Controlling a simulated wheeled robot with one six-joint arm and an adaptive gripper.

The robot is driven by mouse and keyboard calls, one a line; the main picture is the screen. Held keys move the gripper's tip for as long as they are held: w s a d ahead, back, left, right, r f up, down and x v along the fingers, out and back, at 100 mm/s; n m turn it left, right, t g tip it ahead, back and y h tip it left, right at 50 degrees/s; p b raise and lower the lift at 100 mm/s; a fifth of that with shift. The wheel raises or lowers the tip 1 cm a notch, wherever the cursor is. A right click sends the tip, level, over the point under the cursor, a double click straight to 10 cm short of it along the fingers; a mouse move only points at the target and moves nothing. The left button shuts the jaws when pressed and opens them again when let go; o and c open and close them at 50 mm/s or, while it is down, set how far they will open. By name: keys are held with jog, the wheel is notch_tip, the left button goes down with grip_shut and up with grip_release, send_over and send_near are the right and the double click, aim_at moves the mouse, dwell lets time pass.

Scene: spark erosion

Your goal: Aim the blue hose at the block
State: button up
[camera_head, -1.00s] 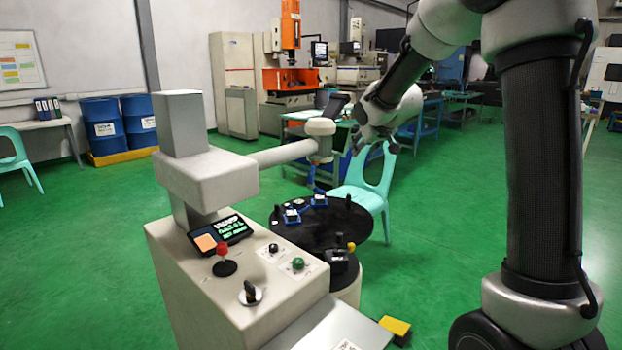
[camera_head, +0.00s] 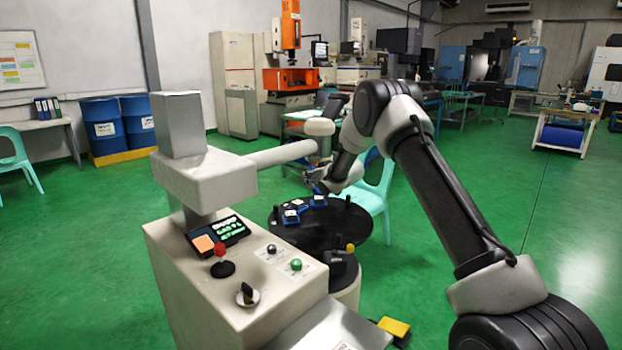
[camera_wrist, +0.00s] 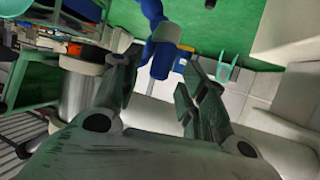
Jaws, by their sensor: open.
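The blue hose (camera_wrist: 160,57) hangs between the fingers of my gripper (camera_wrist: 157,82) in the wrist view, with clear gaps on both sides. My gripper is open. In the head view the hose (camera_head: 320,188) shows only as a small blue patch under the white machine head, beside my gripper (camera_head: 323,178), which partly hides it. Small blue-and-white pieces (camera_head: 291,216) lie on the black round table (camera_head: 330,240) below. I cannot tell which of them is the block.
The beige machine console (camera_head: 230,290) with knobs and a lit panel stands in front left. Its pale horizontal arm (camera_head: 282,154) reaches over the table. A turquoise chair (camera_head: 377,195) stands close behind the table.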

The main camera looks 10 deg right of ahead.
jog(key=shift+x, duration=1.1)
grip_shut()
jog(key=shift+d, duration=0.1)
